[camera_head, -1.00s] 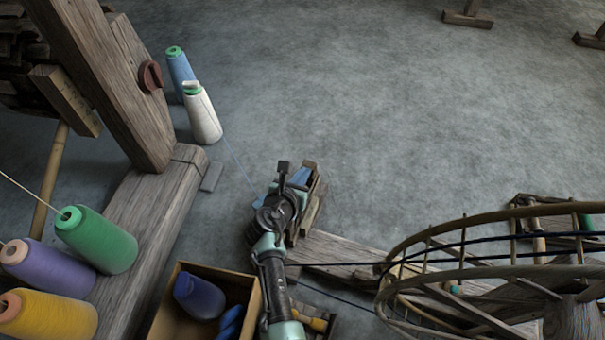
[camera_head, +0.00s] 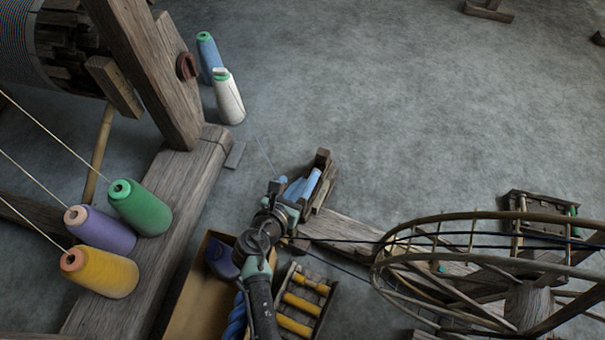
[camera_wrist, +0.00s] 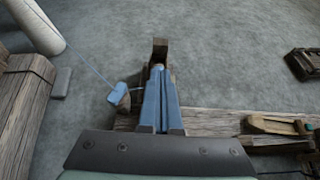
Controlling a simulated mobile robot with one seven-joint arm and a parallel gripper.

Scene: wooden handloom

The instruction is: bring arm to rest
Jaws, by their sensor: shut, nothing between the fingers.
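In the wrist view my gripper (camera_wrist: 160,80) shows as two narrow bluish fingers close together and empty, above a dark plate. The holder's upright shows just past the fingertips. The fingers partly cover the holder, so I cannot tell if they touch it.
A box (camera_head: 187,311) with blue yarn and a rack of yellow bobbins (camera_head: 300,303) flank my arm. A round wooden reel (camera_head: 381,270) stands right. Green (camera_head: 140,207), purple (camera_head: 101,229) and yellow (camera_head: 101,274) cones stand left by the loom beam.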

